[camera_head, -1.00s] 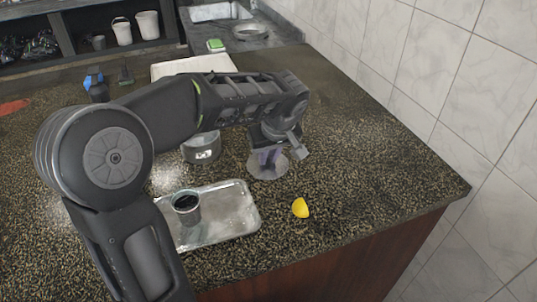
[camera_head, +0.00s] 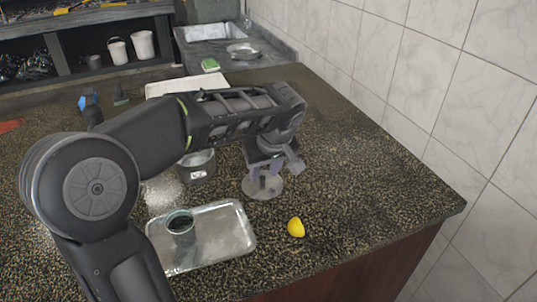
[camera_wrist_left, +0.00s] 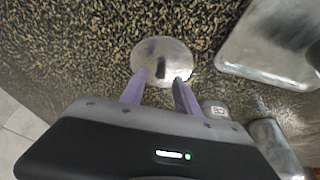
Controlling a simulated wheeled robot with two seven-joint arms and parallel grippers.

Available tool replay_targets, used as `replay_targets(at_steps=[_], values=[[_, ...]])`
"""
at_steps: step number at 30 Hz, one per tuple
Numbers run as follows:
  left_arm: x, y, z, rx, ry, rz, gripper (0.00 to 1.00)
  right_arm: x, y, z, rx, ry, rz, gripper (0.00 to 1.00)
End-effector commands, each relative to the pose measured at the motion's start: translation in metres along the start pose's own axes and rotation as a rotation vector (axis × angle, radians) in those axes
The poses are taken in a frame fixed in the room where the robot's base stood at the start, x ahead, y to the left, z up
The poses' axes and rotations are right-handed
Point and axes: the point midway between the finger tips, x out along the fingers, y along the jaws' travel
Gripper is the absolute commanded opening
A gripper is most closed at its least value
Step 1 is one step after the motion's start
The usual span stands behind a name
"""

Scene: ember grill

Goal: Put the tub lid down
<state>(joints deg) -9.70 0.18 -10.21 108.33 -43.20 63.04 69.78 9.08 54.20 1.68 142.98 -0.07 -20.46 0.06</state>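The tub lid (camera_head: 270,193) is a round silvery disc with a small knob, lying flat on the speckled counter. It also shows in the left wrist view (camera_wrist_left: 172,66). My left gripper (camera_head: 263,171) points down just above the lid. Its purple fingers, also in the left wrist view (camera_wrist_left: 160,80), stand apart near the knob, and I see nothing clamped between them. A grey metal tub (camera_head: 197,172) with a small label stands left of the lid, partly behind my arm. My right gripper is not in view.
A metal tray (camera_head: 232,236) holding a dark-filled cup (camera_head: 180,222) lies near the counter's front. A yellow lemon piece (camera_head: 296,227) lies right of the tray. A white board (camera_head: 160,88) is behind my arm. The counter's right side is clear, up to the tiled wall.

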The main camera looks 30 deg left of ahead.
Motion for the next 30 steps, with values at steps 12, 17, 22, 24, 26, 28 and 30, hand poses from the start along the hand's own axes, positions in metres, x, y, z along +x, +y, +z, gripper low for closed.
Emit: replay_targets(at_steps=[12,17,22,24,26,28,30], values=[[-0.083,0.000,0.000,-0.001,0.001,0.002,0.37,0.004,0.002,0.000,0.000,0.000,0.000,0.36],[-0.097,0.000,0.000,-0.001,0.000,0.001,0.37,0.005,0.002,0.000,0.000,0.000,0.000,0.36],[-0.100,0.000,0.000,0.000,-0.001,0.000,0.37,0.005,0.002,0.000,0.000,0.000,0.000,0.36],[-0.100,0.000,0.000,0.000,-0.001,0.000,0.37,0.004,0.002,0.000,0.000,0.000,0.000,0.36],[-0.100,0.000,0.000,0.000,-0.001,0.000,0.37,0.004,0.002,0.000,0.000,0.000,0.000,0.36],[-0.099,0.000,0.000,0.000,-0.001,0.000,0.37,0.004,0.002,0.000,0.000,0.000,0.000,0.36],[-0.099,0.000,0.000,0.000,-0.001,0.000,0.37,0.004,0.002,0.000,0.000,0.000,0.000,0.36]])
